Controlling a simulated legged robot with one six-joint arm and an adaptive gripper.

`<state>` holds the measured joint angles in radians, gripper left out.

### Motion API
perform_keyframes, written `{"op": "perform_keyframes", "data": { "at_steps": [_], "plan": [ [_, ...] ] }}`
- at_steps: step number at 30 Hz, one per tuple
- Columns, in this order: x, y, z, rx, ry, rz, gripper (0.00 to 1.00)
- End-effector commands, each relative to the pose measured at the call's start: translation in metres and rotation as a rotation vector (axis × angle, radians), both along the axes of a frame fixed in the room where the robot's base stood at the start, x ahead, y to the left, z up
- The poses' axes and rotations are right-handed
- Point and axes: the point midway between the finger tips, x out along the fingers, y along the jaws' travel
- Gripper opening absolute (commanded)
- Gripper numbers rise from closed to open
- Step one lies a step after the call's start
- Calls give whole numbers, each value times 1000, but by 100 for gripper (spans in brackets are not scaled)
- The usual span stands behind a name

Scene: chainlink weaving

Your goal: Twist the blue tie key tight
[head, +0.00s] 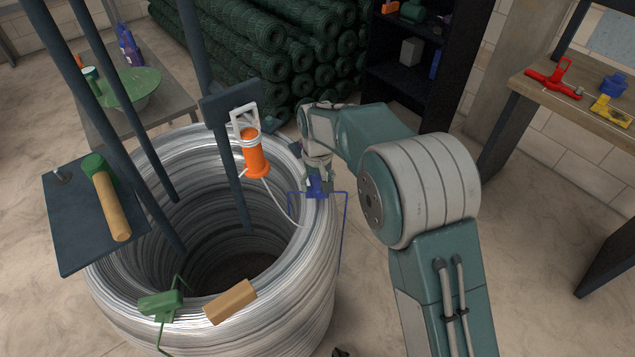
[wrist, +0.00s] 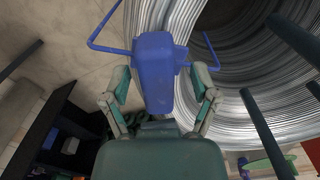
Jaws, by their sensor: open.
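The blue tie key (head: 318,187) sits at the right rim of the large silver wire coil (head: 150,205). It has a chunky blue body and thin bent blue rods reaching out to both sides. In the wrist view, the key's body (wrist: 153,60) fills the space between my fingers. My gripper (head: 317,172) is over the key from above, and its fingers in the wrist view (wrist: 161,80) are open, one on each side of the body. Small gaps seem to show beside the body. The key's underside, and what it grips, are hidden.
Dark posts rise through and beside the coil. An orange tool (head: 254,152) hangs from one post. A wooden block (head: 230,301) and a green tool (head: 161,304) lie on the near rim. A hammer (head: 110,200) rests on a side plate. A workbench (head: 540,95) stands right.

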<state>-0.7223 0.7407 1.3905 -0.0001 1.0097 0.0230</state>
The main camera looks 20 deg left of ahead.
Motion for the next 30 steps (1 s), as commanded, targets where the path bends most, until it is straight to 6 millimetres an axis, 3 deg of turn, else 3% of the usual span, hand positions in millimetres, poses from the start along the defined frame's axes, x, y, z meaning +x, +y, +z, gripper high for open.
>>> {"op": "perform_keyframes", "data": {
  "at_steps": [6, 7, 12, 23, 30],
  "plan": [
    [0, -2, 0, 2, 1, -1, 77],
    [0, -2, 0, 3, 0, -1, 73],
    [0, -2, 0, 1, 0, -1, 0],
    [1, 0, -2, -1, 1, -20, 0],
    [0, 1, -3, -2, 0, -124, 0]
  ]
}}
